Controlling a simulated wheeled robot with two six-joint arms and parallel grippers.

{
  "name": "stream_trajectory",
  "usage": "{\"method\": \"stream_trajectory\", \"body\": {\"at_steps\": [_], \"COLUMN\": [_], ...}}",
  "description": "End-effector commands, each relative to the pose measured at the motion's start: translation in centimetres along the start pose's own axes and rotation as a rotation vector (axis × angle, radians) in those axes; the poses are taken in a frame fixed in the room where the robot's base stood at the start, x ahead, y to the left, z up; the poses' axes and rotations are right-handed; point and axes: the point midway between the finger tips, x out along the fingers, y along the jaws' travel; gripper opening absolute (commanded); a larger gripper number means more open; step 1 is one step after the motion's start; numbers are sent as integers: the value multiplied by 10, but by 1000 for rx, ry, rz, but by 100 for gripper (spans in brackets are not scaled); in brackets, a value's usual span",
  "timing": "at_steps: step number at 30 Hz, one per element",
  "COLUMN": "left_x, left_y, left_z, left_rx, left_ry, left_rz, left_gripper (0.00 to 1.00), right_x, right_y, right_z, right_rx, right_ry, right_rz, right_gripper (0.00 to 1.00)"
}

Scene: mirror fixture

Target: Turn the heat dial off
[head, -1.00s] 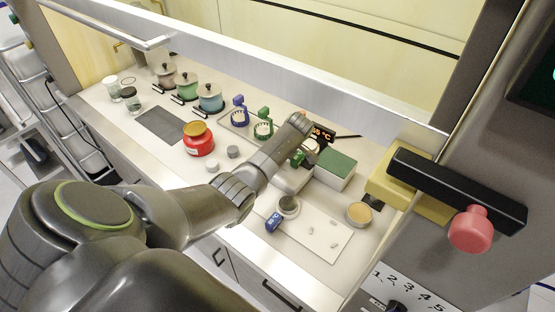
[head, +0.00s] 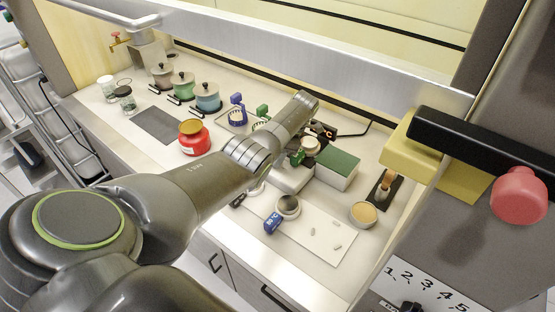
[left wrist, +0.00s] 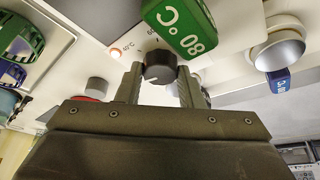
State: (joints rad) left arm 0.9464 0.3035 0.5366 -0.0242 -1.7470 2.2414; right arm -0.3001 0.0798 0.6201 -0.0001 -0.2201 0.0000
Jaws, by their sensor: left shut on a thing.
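The dial's exact setting is too small to read. In the head view the white heater (head: 290,179) stands at mid-bench, and my left arm hides the gripper and dial. A green tag (left wrist: 180,25) reading 80 °C hangs close above the dial. My right gripper is not in view.
A dish with a blue tag (head: 272,222) stands in front of the heater. A green-topped box (head: 337,168) is right of it. A red jar (head: 194,138) and several lidded pots are left. A black bar with a pink knob (head: 519,200) is at the right.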

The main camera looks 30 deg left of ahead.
Motion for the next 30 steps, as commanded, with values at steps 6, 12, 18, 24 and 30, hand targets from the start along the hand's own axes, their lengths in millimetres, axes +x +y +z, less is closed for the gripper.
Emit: {"method": "stream_trajectory", "body": {"at_steps": [6,12,18,24,30], "left_x": [-1,-1,-2,-2,-1], "left_y": [2,2,2,2,2], "left_z": [0,0,0,0,0], "left_rx": [-100,-144,-157,-158,-157], "left_ry": [-3,-4,-4,-3,-3], "left_rz": [-37,-56,-61,-61,-61], "left_gripper": [11,11,11,11,48], "right_x": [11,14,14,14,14], "right_y": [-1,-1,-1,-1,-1], "right_z": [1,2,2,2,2], "right_rx": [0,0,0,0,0], "right_ry": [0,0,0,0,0], "right_rz": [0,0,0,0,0], "right_gripper": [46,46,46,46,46]}}
